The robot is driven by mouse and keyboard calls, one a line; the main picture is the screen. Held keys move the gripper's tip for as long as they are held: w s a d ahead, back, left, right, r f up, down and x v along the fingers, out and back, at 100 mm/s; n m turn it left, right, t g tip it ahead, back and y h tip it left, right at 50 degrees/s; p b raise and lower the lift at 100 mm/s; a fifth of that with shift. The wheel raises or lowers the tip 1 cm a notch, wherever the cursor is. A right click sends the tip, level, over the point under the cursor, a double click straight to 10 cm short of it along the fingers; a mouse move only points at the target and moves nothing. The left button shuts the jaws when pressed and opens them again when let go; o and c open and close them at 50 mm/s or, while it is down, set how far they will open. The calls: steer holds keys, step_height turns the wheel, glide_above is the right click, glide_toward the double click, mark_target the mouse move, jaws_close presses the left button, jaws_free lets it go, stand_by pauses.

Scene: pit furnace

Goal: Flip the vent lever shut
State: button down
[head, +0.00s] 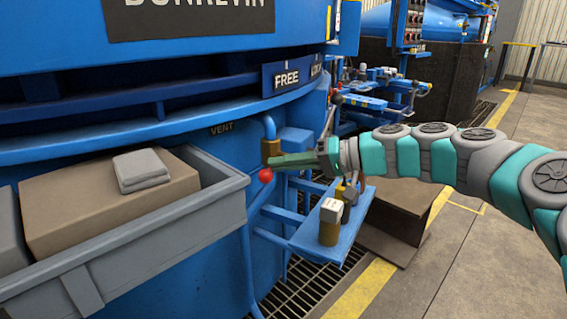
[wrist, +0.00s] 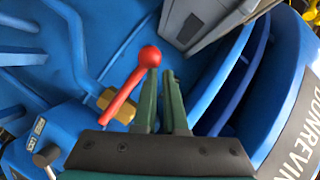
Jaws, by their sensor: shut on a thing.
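The vent lever is a red handle with a round red knob (head: 265,175), on a brass valve (head: 270,147) beside the VENT label (head: 222,128). In the head view the knob sits just below the brass valve. In the wrist view the red lever (wrist: 125,92) runs from its brass fitting (wrist: 116,107) up and right to the knob. My gripper (head: 274,162) is at the lever, its green fingers closed to a narrow gap. In the wrist view the fingertips (wrist: 160,73) are at the knob, which overlaps the left one. The exact contact is partly hidden.
A grey bin (head: 215,205) with a brown box and folded grey cloth stands close left of the valve. A blue shelf (head: 310,235) with a small capped container (head: 330,222) is below my gripper. Floor grating lies beneath; open floor is at right.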

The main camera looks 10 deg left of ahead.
steer(key=shift+s+a+f, duration=0.2)
steer(key=shift+s+f, duration=0.1)
steer(key=shift+g, duration=0.3)
steer(key=s+d+r+p, duration=0.1)
steer(key=d+r+p, duration=0.1)
steer(key=d+r, duration=0.5)
steer(key=v, duration=0.4)
steer(key=shift+w+d+f, duration=0.15)
steer(key=shift+d+f, duration=0.05)
steer(key=shift+d, duration=0.05)
